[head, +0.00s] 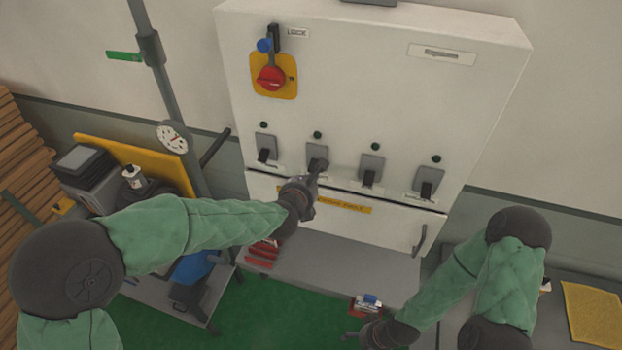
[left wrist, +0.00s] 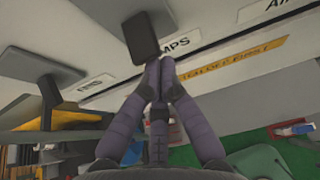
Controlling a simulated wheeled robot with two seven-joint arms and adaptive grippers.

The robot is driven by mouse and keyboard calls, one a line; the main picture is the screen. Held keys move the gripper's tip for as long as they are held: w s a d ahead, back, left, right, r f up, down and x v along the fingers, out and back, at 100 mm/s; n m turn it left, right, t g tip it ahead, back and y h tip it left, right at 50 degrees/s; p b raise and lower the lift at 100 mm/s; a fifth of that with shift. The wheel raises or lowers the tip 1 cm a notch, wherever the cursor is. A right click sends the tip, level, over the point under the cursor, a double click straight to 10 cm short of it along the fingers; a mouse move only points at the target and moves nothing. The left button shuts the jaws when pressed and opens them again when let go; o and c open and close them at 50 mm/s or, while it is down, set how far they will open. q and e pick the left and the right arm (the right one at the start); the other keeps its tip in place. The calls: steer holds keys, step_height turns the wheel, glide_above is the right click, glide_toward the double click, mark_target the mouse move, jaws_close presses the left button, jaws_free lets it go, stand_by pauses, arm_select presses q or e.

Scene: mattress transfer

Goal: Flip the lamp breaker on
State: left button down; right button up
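The breaker cabinet (head: 390,105) is white, with a row of several breakers, each with a dark lever and a green dot above. The second breaker from left (head: 317,152) has my left gripper (head: 314,174) at its lower part. In the left wrist view, its dark lever (left wrist: 141,35) stands over a label whose visible letters read "MPS"; the rest is hidden. My left fingertips (left wrist: 158,70) are together just below and against or very near the lever's lower end. The other visible levers point down. My right gripper (head: 356,336) is low, away from the cabinet; its opening is unclear.
A red rotary switch (head: 271,78) on a yellow plate, with a blue padlock (head: 265,45), is at the cabinet's upper left. A grey shelf (head: 340,278) juts out below. A cart (head: 150,170) stands left, and a table (head: 540,320) stands right.

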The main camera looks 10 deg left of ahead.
mark_target(313, 169)
arm_select(q)
steer(key=shift+s+r, duration=0.1)
steer(key=shift+r, duration=0.25)
steer(key=shift+s+r, duration=0.1)
steer(key=shift+r, duration=0.4)
steer(key=shift+r+p, duration=0.1)
steer(key=shift+p, duration=0.2)
steer(key=shift+r+p, duration=0.4)
steer(key=shift+r, duration=0.35)
